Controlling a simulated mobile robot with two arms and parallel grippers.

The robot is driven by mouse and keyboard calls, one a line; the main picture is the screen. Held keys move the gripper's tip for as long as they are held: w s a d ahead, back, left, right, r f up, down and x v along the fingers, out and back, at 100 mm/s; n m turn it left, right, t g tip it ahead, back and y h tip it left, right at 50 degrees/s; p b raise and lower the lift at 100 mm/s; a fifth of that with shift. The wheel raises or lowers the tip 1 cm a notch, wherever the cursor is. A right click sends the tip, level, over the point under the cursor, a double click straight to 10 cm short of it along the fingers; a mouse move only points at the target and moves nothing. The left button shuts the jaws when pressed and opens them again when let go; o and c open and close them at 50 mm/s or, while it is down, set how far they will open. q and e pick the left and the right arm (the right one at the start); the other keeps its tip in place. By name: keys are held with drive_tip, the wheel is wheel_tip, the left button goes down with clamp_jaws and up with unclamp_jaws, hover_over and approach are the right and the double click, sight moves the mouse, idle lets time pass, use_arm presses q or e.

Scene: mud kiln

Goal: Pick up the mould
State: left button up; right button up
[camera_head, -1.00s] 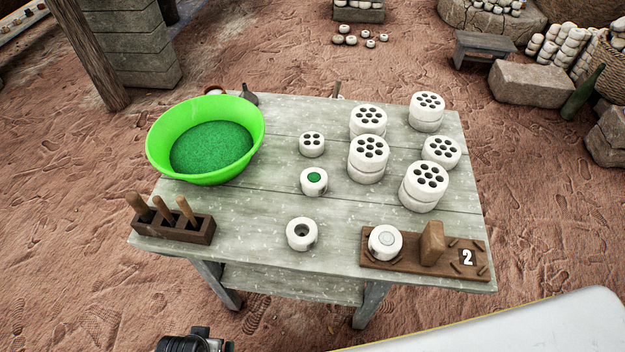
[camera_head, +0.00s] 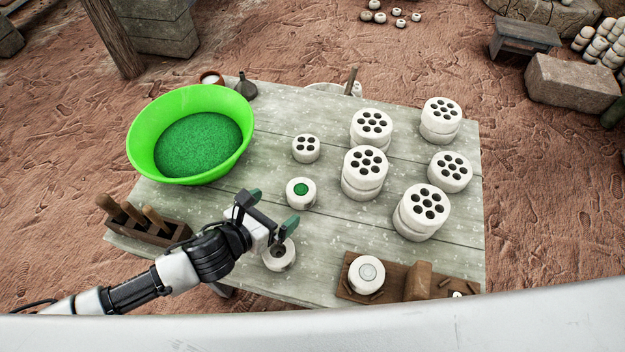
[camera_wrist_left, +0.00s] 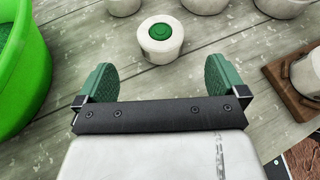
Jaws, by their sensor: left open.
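Several white round moulds stand on the grey wooden table. A small one with a green top (camera_head: 301,192) is near the middle; it also shows in the left wrist view (camera_wrist_left: 160,42), beyond the fingertips. A small mould with a single hole (camera_head: 279,256) is partly hidden behind my left gripper (camera_head: 272,210). My left gripper is open, its green fingers spread and empty, apart from the green-topped mould and just in front of it. In the left wrist view the gripper (camera_wrist_left: 160,80) has bare table between its fingers. My right gripper is not in view.
A bright green basin (camera_head: 190,175) of green powder stands at left. A tool block (camera_head: 150,226) is at front left, and a wooden board (camera_head: 390,279) with a white piece is at front right. Stacked holed moulds (camera_head: 366,172) fill the right side.

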sight(294, 196)
use_arm(q)
drive_tip(key=shift+w+d+f+m, duration=0.15)
drive_tip(key=shift+w+f+m, duration=0.05)
drive_tip(key=shift+m, duration=0.1)
drive_tip(key=x, duration=0.3)
drive_tip(key=shift+w+d+f, duration=0.15)
drive_tip(key=shift+w+d, duration=0.05)
drive_tip(key=shift+d, duration=0.1)
drive_tip(key=shift+w+d+f, duration=0.15)
drive_tip(key=shift+w+d, duration=0.05)
drive_tip(key=shift+w, duration=0.05)
drive_tip(key=x, duration=0.4)
drive_tip(key=shift+w+d+f, duration=0.15)
drive_tip(key=shift+d+f, duration=0.1)
drive_tip(key=shift+f, duration=0.1)
drive_tip(key=shift+w+d+f, duration=0.15)
drive_tip(key=shift+w+d, duration=0.1)
drive_tip(key=shift+w, duration=0.05)
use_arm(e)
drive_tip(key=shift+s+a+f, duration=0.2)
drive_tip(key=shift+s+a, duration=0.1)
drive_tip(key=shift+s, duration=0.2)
use_arm(q)
drive_tip(key=c, duration=1)
drive_tip(key=shift+c, duration=0.3)
